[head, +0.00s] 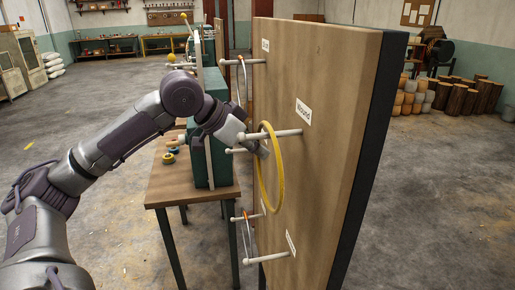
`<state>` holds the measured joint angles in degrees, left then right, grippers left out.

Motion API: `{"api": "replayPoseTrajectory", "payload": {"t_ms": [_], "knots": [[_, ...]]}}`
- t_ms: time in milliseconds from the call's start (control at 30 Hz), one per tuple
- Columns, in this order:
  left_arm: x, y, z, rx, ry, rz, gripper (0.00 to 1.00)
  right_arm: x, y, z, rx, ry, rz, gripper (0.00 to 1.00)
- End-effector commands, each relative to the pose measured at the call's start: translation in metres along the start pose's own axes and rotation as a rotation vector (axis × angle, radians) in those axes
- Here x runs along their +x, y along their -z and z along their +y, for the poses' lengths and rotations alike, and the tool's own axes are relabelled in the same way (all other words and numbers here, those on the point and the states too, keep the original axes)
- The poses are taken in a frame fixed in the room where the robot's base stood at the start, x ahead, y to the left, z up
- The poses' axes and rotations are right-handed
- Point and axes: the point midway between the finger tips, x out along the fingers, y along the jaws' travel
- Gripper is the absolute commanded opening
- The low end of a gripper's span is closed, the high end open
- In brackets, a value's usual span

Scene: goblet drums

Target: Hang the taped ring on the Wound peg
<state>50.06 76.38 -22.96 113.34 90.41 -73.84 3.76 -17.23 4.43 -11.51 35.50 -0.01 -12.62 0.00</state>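A large yellow ring (279,183) stands upright at the upright wooden board (325,95). The white peg labelled Wound (288,133) sticks out of the board to the left and appears to pass through the upper part of the ring. My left gripper (263,149) is at the ring's upper left side, just below the peg, and seems shut on the ring. Its fingertips are small and partly hidden by the ring. Any tape on the ring is too small to make out. My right gripper is not in view.
Another peg (243,62) sits above and a lower peg (266,258) below, with thin rings with orange parts near the board's left edge. A wooden table (165,190) with a green case (199,150) stands close left of the board. Logs (465,95) stand back right.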

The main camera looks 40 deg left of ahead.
Motion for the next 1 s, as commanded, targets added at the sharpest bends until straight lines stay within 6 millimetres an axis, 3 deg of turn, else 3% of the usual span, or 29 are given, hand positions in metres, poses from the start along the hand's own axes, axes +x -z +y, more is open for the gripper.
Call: {"api": "replayPoseTrajectory", "payload": {"t_ms": [167,200,367,733,867,1000], "knots": [[0.0,0.0,0.0,0.0,0.0,0.001,0.0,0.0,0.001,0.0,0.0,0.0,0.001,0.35],[0.0,0.0,0.0,0.0,0.0,0.001,0.09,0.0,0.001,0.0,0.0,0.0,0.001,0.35],[0.0,0.0,0.0,0.0,0.0,0.001,0.35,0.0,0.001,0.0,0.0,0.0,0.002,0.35],[-0.005,0.0,-0.001,0.0,0.001,0.0,0.35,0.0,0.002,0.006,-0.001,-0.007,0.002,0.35],[-0.024,0.0,-0.001,0.0,0.004,0.001,0.35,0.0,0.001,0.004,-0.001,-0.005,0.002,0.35],[-0.054,0.0,-0.002,-0.002,0.007,0.0,0.35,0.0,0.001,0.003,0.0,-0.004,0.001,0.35]]}}
